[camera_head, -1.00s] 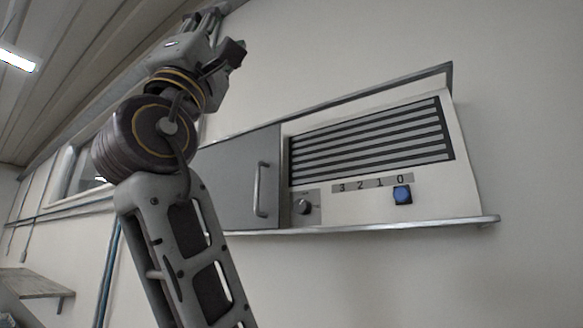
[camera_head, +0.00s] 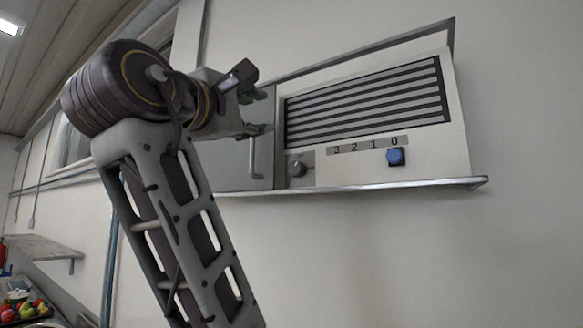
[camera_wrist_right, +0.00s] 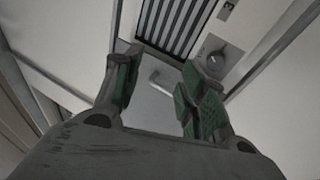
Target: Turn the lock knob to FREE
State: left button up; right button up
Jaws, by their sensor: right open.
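The lock knob (camera_head: 298,169) is a small grey dial on a plate at the lower left of the wall unit's front, right of the door handle. In the right wrist view the knob (camera_wrist_right: 215,58) shows beyond the right-hand finger, with a pale mark on it. Its lettering is too small to read. My right gripper (camera_head: 262,112) is in front of the grey door, up and left of the knob and apart from it. In the right wrist view the right gripper (camera_wrist_right: 157,85) is open, with green pads and nothing between its fingers. My left gripper is not in view.
The grey door (camera_head: 225,177) has a vertical bar handle (camera_head: 255,158) close to my right gripper. A slatted grille (camera_head: 365,98), a number strip (camera_head: 365,145) and a blue button (camera_head: 396,157) are right of it. A narrow ledge (camera_head: 390,186) runs below. The wall underneath is clear.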

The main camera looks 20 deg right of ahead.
notch_tip(320, 180, down, 7)
jog(key=d+n+g+y, duration=0.1)
jog(key=n+g, duration=0.1)
jog(key=g, duration=0.1)
jog(key=shift+d+y, duration=0.2)
jog(key=shift+y, duration=0.1)
jog(key=shift+w+d, duration=0.15)
jog(key=shift+w, duration=0.1)
jog(key=p, duration=0.4)
send_near(294, 168)
jog(key=shift+x, duration=2.65)
jog(key=shift+p+x, duration=0.45)
jog(key=shift+x, duration=1.25)
jog(key=c, duration=0.8)
